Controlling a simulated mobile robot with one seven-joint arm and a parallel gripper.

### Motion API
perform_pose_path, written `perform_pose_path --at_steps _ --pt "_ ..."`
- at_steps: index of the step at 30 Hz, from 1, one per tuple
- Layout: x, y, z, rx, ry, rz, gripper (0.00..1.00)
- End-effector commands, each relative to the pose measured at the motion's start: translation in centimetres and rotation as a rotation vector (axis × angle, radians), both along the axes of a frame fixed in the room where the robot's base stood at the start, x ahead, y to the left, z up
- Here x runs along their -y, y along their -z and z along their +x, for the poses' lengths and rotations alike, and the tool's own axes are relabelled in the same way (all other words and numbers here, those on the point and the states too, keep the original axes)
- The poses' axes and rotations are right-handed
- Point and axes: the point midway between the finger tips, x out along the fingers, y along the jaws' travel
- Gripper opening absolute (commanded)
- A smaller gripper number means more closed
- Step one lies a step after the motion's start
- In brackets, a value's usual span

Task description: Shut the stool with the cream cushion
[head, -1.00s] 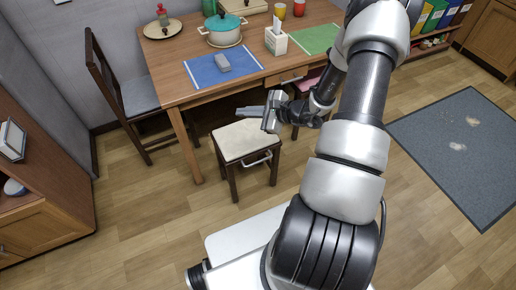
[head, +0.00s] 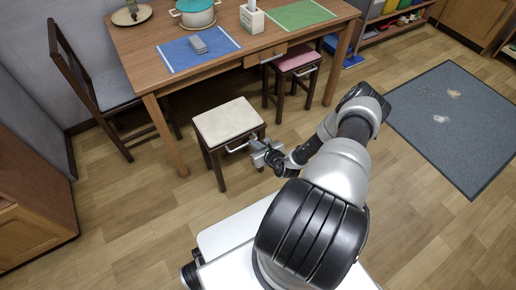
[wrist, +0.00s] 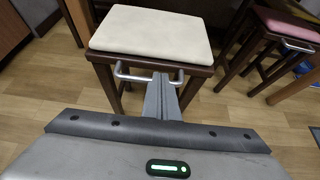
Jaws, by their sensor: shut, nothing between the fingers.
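The stool with the cream cushion (head: 228,120) stands upright on the floor in front of the table's near edge, out from under it. A metal bar handle (head: 238,146) is on its side facing me. My gripper (head: 257,148) is shut and empty, low at the right end of that side. In the wrist view the cream cushion (wrist: 150,33) fills the top middle. The shut fingers (wrist: 162,92) point at the stool's near side and cover the middle of the handle (wrist: 132,77). Whether they touch it I cannot tell.
The wooden table (head: 135,48) stands behind the stool. A pink-cushioned stool (head: 297,58) is partly under its right side. A dark chair (head: 105,90) stands at the left. A grey mat (head: 455,125) lies at the right. Floor left of my base is clear.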

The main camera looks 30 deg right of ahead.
Motion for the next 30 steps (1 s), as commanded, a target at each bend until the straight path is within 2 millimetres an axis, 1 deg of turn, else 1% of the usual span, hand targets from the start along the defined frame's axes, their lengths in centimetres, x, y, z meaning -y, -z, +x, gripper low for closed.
perform_pose_path --at_steps 1,5,6,9,12,17,30 --pt "-0.1 0.9 1.0 0.002 0.001 0.000 0.00" --pt "-0.2 2.2 3.2 0.002 -0.001 0.001 0.00" --pt "-0.1 1.9 4.0 0.003 0.000 -0.001 0.00" --pt "-0.2 1.8 5.4 0.002 0.000 0.000 0.00" --pt "-0.2 1.7 6.3 0.002 -0.002 -0.001 0.00" --pt "-0.3 1.7 6.9 0.001 -0.001 0.000 0.00" --pt "0.0 1.6 7.0 0.001 -0.002 -0.001 0.00"
